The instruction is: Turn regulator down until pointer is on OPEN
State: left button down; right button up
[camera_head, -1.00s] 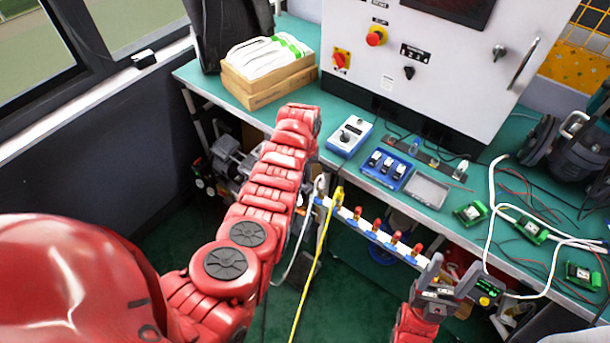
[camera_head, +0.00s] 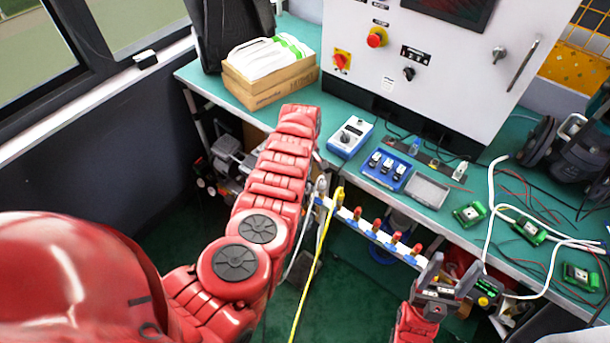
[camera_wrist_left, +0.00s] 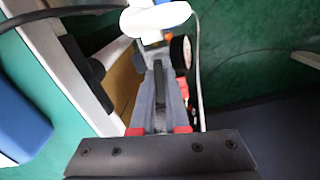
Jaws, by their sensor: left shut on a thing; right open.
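My left arm reaches across the head view and hides its own gripper there. In the left wrist view, the left gripper (camera_wrist_left: 160,100) has its grey fingers close together on a narrow dark part, which I take to be the regulator's knob (camera_wrist_left: 158,78). Beyond the fingertips are a white part, orange pieces and a round black-and-white part (camera_wrist_left: 180,52). In the head view, metal fittings with small round gauges (camera_head: 207,182) show under the bench, left of my arm. The pointer and the word OPEN cannot be made out. My right gripper (camera_head: 449,280) is open and empty, low at the right.
The green bench (camera_head: 310,105) carries a cardboard box (camera_head: 268,88), a blue meter (camera_head: 350,137), a blue switch block (camera_head: 383,168) and a grey tray (camera_head: 428,190). A white rail (camera_head: 365,228) with red fittings runs below its edge. A yellow hose (camera_head: 318,262) hangs beside my left arm.

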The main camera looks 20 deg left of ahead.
pick_arm(q)
jog(key=shift+n, duration=0.3)
jog(key=c, duration=0.9)
grip_release()
notch_tip(320, 180, up, 6)
jog(key=shift+w+d+r+p, duration=0.1)
jog(key=shift+r+p, duration=0.05)
jog(key=shift+p, duration=0.4)
notch_tip(320, 180, up, 11)
jog(key=shift+r+b, duration=0.1)
jog(key=shift+b, duration=1.05)
